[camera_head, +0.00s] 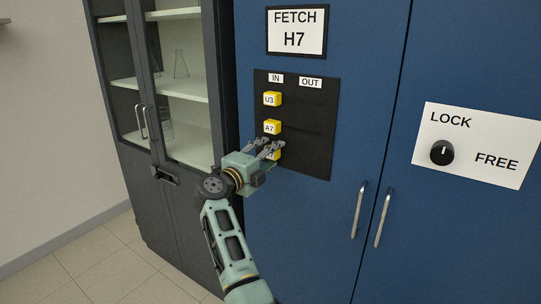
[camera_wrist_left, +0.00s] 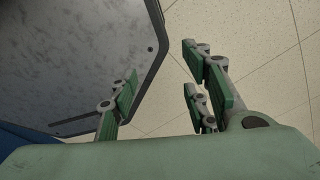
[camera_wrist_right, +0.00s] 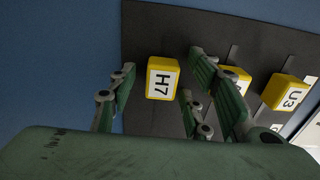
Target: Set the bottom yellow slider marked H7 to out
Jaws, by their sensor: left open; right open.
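The yellow slider marked H7 (camera_wrist_right: 162,78) is the bottom one on the black panel (camera_head: 313,140). In the head view, my right gripper covers most of it; a yellow part (camera_head: 277,156) shows at the left, under IN. My right gripper (camera_head: 271,147) is open in front of it. In the right wrist view, H7 appears between the open fingers, with no clear contact. The sliders A7 (camera_head: 272,127) and U3 (camera_head: 272,99) sit above it, also under IN. My left gripper (camera_wrist_left: 160,75) is open and empty over the floor.
The OUT label (camera_head: 310,83) is at the panel's upper right; the panel below it is clear. A FETCH H7 sign (camera_head: 296,31) hangs above. A lock dial (camera_head: 442,152) and door handles (camera_head: 358,210) are to the right. A glass-fronted cabinet (camera_head: 160,192) stands left.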

